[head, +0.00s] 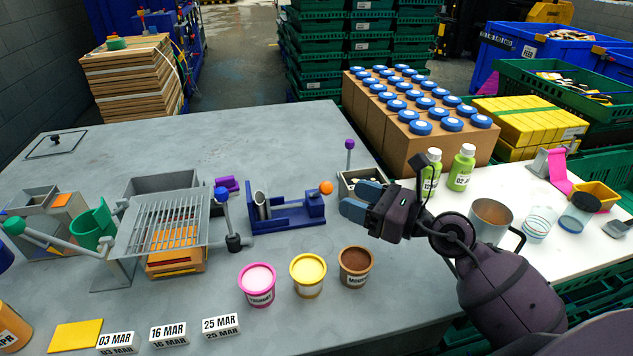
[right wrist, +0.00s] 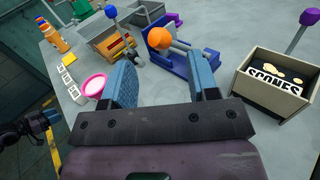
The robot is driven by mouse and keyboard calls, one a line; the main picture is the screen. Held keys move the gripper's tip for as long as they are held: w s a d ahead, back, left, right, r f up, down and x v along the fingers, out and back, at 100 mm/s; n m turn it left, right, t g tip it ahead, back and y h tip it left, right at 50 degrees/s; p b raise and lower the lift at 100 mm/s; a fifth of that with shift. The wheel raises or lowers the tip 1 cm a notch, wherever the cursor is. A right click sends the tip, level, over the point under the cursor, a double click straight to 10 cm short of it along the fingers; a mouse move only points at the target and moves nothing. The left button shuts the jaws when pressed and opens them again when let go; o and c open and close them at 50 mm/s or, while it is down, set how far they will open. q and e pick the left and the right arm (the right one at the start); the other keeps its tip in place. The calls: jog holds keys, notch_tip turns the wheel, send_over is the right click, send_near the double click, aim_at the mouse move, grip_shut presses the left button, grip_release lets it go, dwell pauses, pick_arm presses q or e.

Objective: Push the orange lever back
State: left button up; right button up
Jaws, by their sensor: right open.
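The orange lever shows as an orange ball knob (head: 326,187) at the right end of a blue fixture (head: 288,217) on the grey table. A grey metal cylinder (head: 260,204) sits in the fixture's left part. My right gripper (head: 358,203) is just right of the knob, with its blue fingers pointing at it. In the right wrist view the fingers are apart and empty, and the orange knob (right wrist: 158,38) appears beyond and between them, with no contact visible. My left gripper (right wrist: 48,118) shows small at the left edge of the right wrist view; its jaw state is unclear.
A box labelled SCONES (right wrist: 272,85) stands beside my right gripper, near a purple-knobbed lever (head: 349,144). A blue-knobbed lever (head: 222,194) and wire rack (head: 165,222) stand left of the fixture. Pink (head: 257,283), yellow (head: 308,274) and brown (head: 355,265) tubs stand in front.

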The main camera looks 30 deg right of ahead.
jog(key=x, duration=0.8)
jog(key=shift+w+a+p, duration=0.2)
jog(key=shift+p, duration=0.2)
grip_shut()
